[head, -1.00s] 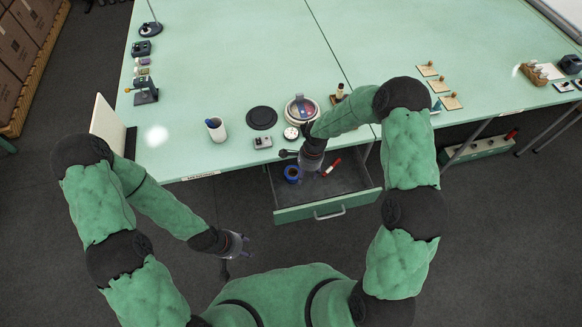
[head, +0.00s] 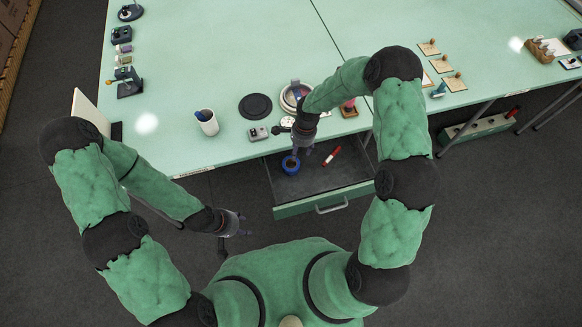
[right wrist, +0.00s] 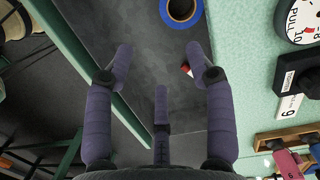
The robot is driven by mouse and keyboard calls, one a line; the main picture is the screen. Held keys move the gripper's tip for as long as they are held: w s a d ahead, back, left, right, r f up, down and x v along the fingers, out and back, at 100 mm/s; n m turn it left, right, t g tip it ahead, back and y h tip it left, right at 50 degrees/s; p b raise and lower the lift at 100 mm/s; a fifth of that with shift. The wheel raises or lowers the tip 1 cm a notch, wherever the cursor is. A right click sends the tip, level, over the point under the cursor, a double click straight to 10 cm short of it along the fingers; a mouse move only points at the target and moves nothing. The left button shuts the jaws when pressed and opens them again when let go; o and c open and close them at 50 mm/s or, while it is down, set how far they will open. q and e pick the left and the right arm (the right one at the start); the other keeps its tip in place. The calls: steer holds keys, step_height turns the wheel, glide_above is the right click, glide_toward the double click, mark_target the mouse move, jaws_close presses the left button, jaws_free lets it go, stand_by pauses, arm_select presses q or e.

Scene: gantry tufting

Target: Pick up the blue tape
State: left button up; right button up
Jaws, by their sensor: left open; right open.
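The blue tape (head: 290,166) is a roll lying in the open drawer (head: 325,198), near its left back corner. It also shows at the top edge of the right wrist view (right wrist: 181,10), partly cut off. My right gripper (head: 304,152) is open and empty above the drawer, just right of the tape in the head view. In the right wrist view, the open fingers (right wrist: 160,62) point toward the drawer floor, and the tape lies beyond them, apart from them. My left gripper (head: 240,228) is open and empty, left of the drawer and clear of the table.
A red marker (head: 331,156) lies in the drawer right of the tape. The green tabletop (head: 220,80) overhangs the drawer's back. A cup (head: 206,122), a black disc (head: 256,106) and a small grey device (head: 258,134) stand near its front edge.

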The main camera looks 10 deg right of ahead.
steer(key=b, duration=0.7)
glide_toward(295, 170)
steer(key=shift+s+a+f+b, duration=0.1)
steer(key=shift+a+f+b, duration=0.15)
steer(key=shift+f, duration=1.6)
steer(key=shift+a+f+b, duration=0.2)
steer(key=shift+f+b, duration=0.1)
steer(key=shift+f, duration=1.55)
steer(key=shift+s+a+f+b, duration=0.1)
steer(key=shift+a+f+b, duration=0.15)
steer(key=shift+f, duration=1.6)
jaws_close()
